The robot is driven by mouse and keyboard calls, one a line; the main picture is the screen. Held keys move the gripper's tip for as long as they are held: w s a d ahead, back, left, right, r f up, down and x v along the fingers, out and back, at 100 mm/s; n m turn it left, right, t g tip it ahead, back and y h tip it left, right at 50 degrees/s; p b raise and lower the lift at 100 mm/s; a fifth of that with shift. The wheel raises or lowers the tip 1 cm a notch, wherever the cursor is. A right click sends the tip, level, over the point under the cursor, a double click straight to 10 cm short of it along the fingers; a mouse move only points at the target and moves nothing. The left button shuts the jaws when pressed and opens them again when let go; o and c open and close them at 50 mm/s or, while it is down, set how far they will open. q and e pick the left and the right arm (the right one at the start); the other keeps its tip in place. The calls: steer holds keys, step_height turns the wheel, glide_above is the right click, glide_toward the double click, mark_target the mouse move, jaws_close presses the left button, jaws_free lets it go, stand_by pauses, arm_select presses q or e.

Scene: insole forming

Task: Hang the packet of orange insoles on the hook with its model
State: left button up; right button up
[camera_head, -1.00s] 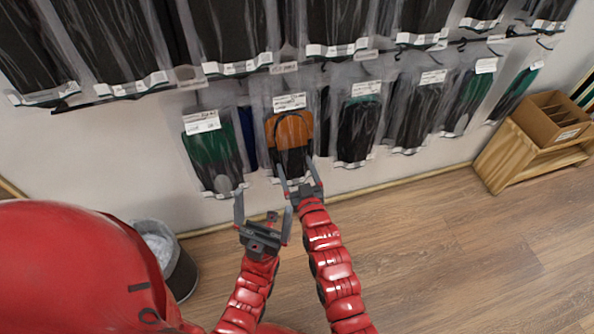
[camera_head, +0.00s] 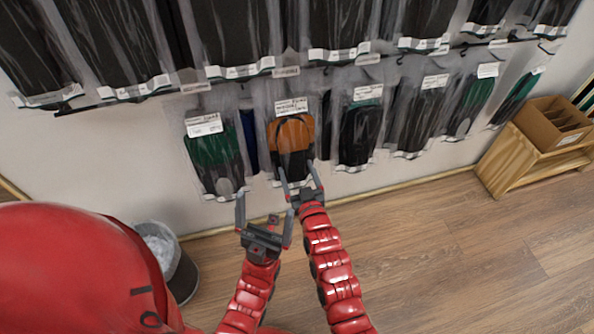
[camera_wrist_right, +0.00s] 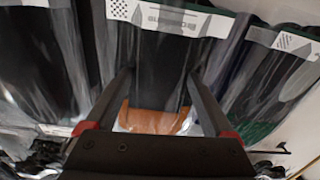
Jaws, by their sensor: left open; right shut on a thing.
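The packet of orange insoles (camera_head: 292,133) is a clear bag with an orange upper part and a dark lower part. It is upright in the lower row at the wall, between a green packet (camera_head: 212,150) and a dark packet (camera_head: 359,131). My right gripper (camera_head: 298,169) is shut on its lower end. In the right wrist view the two fingers (camera_wrist_right: 159,78) flank the packet, and its orange part (camera_wrist_right: 152,120) shows between them. The hook behind its top is hidden, so I cannot tell if the packet hangs on it. My left gripper (camera_head: 265,206) is open and empty, below and left.
An upper row of dark packets (camera_head: 235,35) hangs above. A wooden stand (camera_head: 540,160) with a cardboard box (camera_head: 555,123) is at the right. A bin (camera_head: 165,255) stands at the lower left. The wooden floor (camera_head: 460,255) is clear at the lower right.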

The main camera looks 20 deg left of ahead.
steer(key=o, duration=1.2)
steer(key=shift+c, duration=0.2)
steer(key=p+v, duration=0.3)
steer(key=v, duration=1.4)
steer(key=shift+d+p, duration=0.2)
steer(key=shift+p, duration=0.2)
steer(key=shift+s, duration=0.15)
